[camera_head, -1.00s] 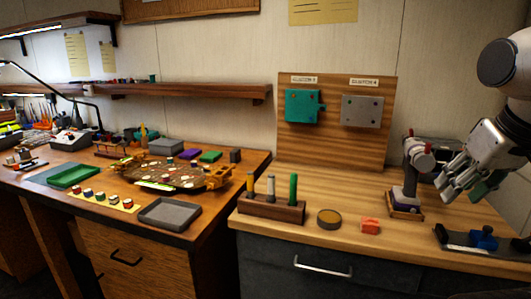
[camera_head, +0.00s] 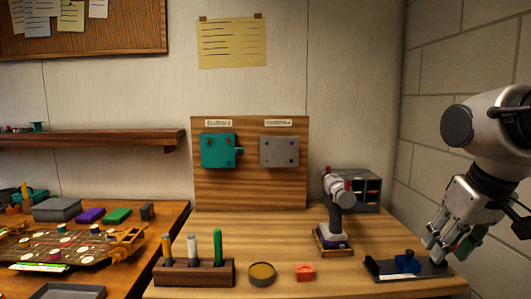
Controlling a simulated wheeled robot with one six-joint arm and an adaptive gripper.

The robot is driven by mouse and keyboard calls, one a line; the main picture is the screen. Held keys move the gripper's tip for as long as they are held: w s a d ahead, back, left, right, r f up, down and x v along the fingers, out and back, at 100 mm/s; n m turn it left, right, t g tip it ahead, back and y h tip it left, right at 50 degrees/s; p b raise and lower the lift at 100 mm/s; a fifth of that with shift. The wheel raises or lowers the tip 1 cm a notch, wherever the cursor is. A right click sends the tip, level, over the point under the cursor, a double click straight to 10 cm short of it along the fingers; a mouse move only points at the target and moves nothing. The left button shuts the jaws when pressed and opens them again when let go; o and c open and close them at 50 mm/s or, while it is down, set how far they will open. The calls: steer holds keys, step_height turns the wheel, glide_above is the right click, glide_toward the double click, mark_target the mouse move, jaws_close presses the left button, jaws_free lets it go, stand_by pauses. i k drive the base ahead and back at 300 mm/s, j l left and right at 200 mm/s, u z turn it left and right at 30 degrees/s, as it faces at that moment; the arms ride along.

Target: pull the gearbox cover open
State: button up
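Two boxes hang side by side on an upright wooden board (camera_head: 250,198): a teal box (camera_head: 217,151) with a small tab on its right edge, and a grey box (camera_head: 279,151) with dark dots at its corners. Both fronts look closed. I cannot tell for sure which one is the gearbox; the small labels above them are unreadable. My gripper (camera_head: 434,252) hangs at the far right, low over the bench and well apart from both boxes. Its fingers point down and left. A green patch shows behind them, and whether they are open or shut is unclear.
A drill (camera_head: 337,205) stands on a small base right of the board, before a drawer cabinet (camera_head: 362,190). A black tray (camera_head: 385,272) with a blue part (camera_head: 407,262) lies below my gripper. A marker rack (camera_head: 194,273), round tin (camera_head: 262,274) and red block (camera_head: 305,272) line the front.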

mark_target(216, 154)
steer(key=j+z, duration=0.3)
steer(key=j, duration=0.5)
steer(key=k+j+z, duration=0.15)
steer(key=j+z, duration=0.2)
steer(key=j, duration=0.4)
steer(key=k+j, duration=0.1)
steer(key=j, duration=0.8)
steer(key=k+j, duration=0.15)
steer(key=j, duration=0.3)
